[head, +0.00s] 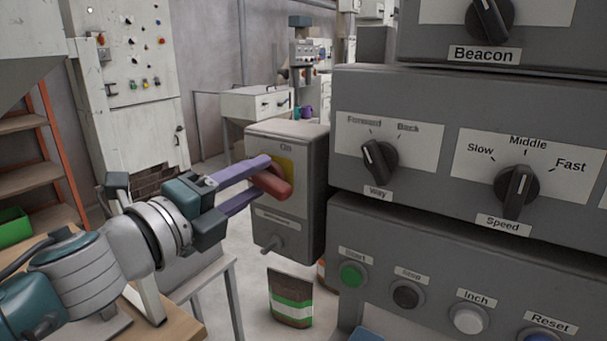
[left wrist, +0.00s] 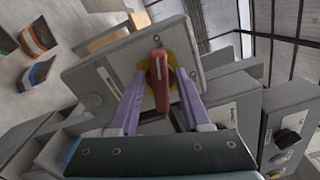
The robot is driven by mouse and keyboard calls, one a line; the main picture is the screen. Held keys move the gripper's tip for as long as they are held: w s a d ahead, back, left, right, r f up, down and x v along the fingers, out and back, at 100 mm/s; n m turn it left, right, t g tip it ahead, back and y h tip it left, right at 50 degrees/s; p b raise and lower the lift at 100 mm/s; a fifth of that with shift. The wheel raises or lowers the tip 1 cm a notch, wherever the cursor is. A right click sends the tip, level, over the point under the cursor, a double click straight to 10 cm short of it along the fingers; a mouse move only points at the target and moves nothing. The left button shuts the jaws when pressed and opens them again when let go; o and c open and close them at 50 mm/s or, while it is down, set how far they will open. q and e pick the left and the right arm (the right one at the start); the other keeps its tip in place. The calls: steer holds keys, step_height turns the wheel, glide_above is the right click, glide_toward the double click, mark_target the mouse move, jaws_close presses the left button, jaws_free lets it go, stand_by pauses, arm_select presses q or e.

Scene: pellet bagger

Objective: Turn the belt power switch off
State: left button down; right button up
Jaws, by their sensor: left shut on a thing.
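The belt power switch is a red handle (head: 272,184) on a yellow plate (head: 287,165), on the front of a grey box (head: 290,213) marked "On" above the handle. My left gripper (head: 263,180) has purple fingers, one on each side of the red handle, and is shut on it. In the left wrist view the red handle (left wrist: 159,80) stands between the two finger tips, and the yellow plate (left wrist: 172,58) shows behind it. The word on the lower label of the box is too small to read. My right gripper is not in view.
A grey control panel (head: 440,85) with "Way" (head: 380,162) and "Speed" (head: 517,192) knobs stands close on the right. Below it are Start, Stop, Inch and Reset buttons (head: 468,319). A bag (head: 291,297) stands on the floor below the switch box.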

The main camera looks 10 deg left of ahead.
arm_select(q)
steer(key=shift+n, duration=1.6)
steer(key=shift+f, duration=0.1)
steer(key=c, duration=0.7)
jaws_free()
steer(key=v, duration=1)
steer(key=shift+p, duration=0.3)
steer(key=shift+a+n, duration=0.1)
steer(key=shift+n, duration=0.3)
